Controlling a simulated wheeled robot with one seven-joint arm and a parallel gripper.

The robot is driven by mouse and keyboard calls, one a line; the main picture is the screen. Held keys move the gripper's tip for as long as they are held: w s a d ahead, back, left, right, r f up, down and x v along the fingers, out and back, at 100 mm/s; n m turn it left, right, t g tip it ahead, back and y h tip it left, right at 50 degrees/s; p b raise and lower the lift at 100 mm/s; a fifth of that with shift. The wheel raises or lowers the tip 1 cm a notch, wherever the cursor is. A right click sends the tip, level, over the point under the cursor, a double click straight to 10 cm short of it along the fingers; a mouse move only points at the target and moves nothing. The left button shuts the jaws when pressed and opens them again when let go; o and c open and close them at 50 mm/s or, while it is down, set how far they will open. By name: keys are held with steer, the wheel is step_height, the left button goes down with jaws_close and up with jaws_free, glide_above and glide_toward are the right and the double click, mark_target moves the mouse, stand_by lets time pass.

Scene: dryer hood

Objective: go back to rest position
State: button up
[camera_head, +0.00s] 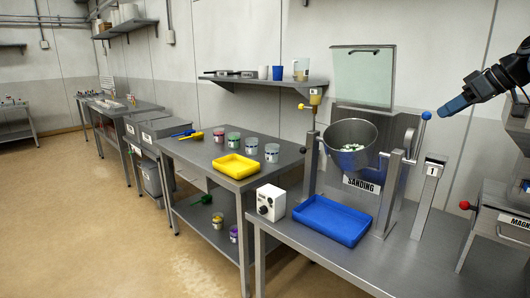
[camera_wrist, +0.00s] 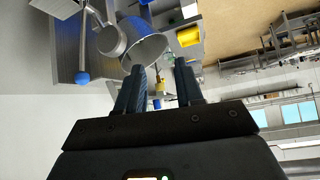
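My gripper (camera_head: 456,105) is raised at the upper right in the head view, in the air above the sanding machine's blue-knobbed lever. In the wrist view my gripper (camera_wrist: 160,68) shows two blue-grey fingers standing apart with nothing held between them. The sanding machine's steel drum (camera_head: 351,143) holds some small white and green pieces. The lever's blue knob (camera_head: 427,115) stands apart from my fingers. The drum also shows in the wrist view (camera_wrist: 146,46), beyond the fingertips, and the blue knob (camera_wrist: 82,78) is left of them.
A blue tray (camera_head: 333,220) lies before the drum. A white control box (camera_head: 271,202) stands left of it. A yellow tray (camera_head: 236,166) and several jars are on the left table. A red-knobbed machine (camera_head: 497,213) stands at right. Floor at left is open.

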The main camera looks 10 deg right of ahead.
steer(key=a+f+m+h, duration=0.1)
steer(key=a+f, duration=0.2)
steer(key=f, duration=0.8)
steer(key=a+f+m+t, duration=0.1)
steer(key=a+f, duration=0.3)
steer(key=f, duration=0.6)
steer(key=a+f+m+h, duration=0.1)
steer(key=a+f, duration=0.2)
steer(key=f, duration=0.8)
steer(key=s+a+f+m+t+h, duration=0.1)
steer(key=s+a+f, duration=0.5)
steer(key=s+f, duration=0.3)
steer(key=s+a+f+m+h, duration=0.1)
steer(key=s+a+f, duration=0.6)
steer(key=s+f, duration=0.15)
steer(key=s+a+t+h, duration=0.1)
steer(key=s+a, duration=0.4)
steer(key=s, duration=0.8)
steer(key=s+a+t+h, duration=0.1)
steer(key=s+a, duration=0.4)
steer(key=s, duration=0.8)
steer(key=s+a+r+t+y, duration=0.1)
steer(key=s+a+r+t, duration=0.1)
steer(key=s+r, duration=1.5)
step_height(320, 180, up, 4)
steer(key=shift+a+f+t+y+b, duration=0.3)
steer(key=shift+a+t, duration=0.1)
steer(key=shift+a, duration=0.45)
steer(key=shift+s, duration=0.1)
